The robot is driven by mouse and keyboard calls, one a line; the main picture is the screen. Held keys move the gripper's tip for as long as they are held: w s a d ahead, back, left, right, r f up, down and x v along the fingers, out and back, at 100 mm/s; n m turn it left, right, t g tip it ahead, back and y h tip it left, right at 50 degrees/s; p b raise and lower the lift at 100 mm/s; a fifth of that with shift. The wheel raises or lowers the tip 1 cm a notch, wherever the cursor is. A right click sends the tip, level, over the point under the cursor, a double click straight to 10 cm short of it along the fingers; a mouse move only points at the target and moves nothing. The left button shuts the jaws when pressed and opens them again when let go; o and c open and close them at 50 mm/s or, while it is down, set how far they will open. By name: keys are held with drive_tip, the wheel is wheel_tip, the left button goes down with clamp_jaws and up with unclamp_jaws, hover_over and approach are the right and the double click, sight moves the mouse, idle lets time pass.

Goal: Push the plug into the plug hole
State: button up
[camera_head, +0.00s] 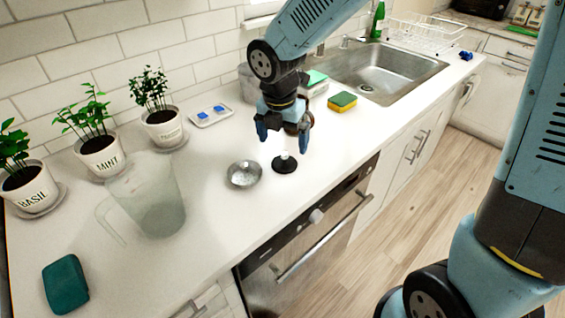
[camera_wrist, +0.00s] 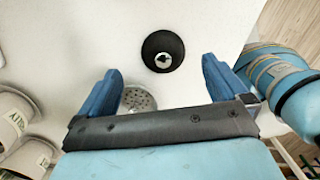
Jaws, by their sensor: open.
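The plug (camera_head: 286,164) is a black disc with a pale upright stem, on the white counter; it also shows in the wrist view (camera_wrist: 154,42), with a metal part at its centre. My gripper (camera_head: 283,138) is open and empty, pointing down just above the plug. In the wrist view my gripper's blue fingers (camera_wrist: 161,70) are spread apart, and the plug shows beyond and between their tips. The plug hole (camera_head: 366,88) is a small drain in the floor of the steel sink (camera_head: 415,68) at the back right.
A metal strainer (camera_head: 243,174) lies just left of the plug. A yellow-green sponge (camera_head: 342,102) stands between plug and sink. A clear jug (camera_head: 150,195), potted herbs (camera_head: 100,153) and a teal case (camera_head: 65,284) occupy the left counter. The counter's front edge is close to the plug.

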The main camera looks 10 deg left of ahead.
sight(284, 153)
drive_tip(key=shift+w+d+f, duration=0.1)
drive_tip(key=shift+f, duration=1.4)
drive_tip(key=shift+d+f, duration=0.1)
drive_tip(key=shift+f, duration=1.35)
drive_tip(key=shift+c, duration=0.5)
drive_tip(key=c, duration=1.1)
drive_tip(key=shift+r, duration=0.15)
